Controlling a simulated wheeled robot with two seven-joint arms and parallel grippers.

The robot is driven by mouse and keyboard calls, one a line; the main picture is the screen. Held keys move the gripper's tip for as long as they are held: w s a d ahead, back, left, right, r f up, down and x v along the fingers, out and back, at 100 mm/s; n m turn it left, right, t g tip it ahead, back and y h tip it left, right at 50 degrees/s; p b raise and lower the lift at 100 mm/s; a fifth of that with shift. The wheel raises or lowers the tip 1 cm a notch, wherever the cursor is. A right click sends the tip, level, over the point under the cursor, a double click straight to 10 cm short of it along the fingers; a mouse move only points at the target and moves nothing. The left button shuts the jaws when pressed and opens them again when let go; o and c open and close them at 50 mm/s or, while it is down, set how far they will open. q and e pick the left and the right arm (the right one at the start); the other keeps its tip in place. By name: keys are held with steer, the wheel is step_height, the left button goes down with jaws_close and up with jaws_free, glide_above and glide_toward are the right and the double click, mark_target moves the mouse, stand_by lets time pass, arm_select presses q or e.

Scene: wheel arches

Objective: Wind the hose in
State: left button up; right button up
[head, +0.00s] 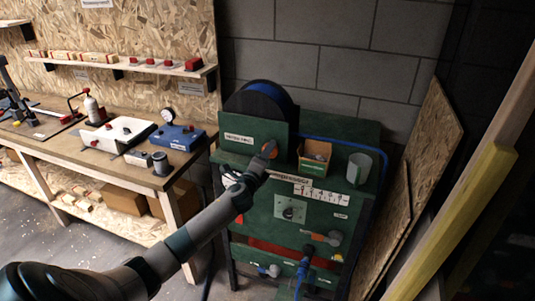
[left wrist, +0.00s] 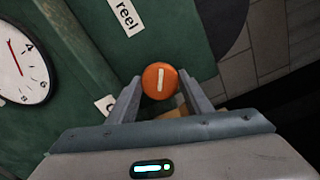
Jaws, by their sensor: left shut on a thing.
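The hose reel (head: 283,98), dark with a blue rim, stands behind a green front panel (head: 238,128) on the green compressor bench. An orange round knob (head: 268,150) with a white bar is on that panel; it also shows in the left wrist view (left wrist: 159,76). My left gripper (head: 267,152) is at the knob, its two fingers (left wrist: 161,92) on either side of it, shut on it. The blue hose (head: 345,143) runs right from the reel along the bench top. My right gripper is not in view.
A box (head: 314,157) and a pale green mug (head: 359,168) stand right of the reel. The bench front carries a switch plate (head: 290,209), an orange-handled valve (head: 322,238) and blue fittings (head: 304,266). A wooden workbench (head: 100,150) is at left; leaning boards (head: 425,150) stand at right.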

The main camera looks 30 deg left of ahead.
arm_select(q)
steer(key=shift+r+m, duration=0.1)
steer(key=shift+m, duration=0.4)
steer(key=o, duration=1.1)
steer(key=shift+c, duration=0.2)
steer(key=b+v, duration=0.5)
steer(key=v, duration=1.2)
steer(key=shift+s, duration=0.2)
steer(key=shift+a, duration=0.1)
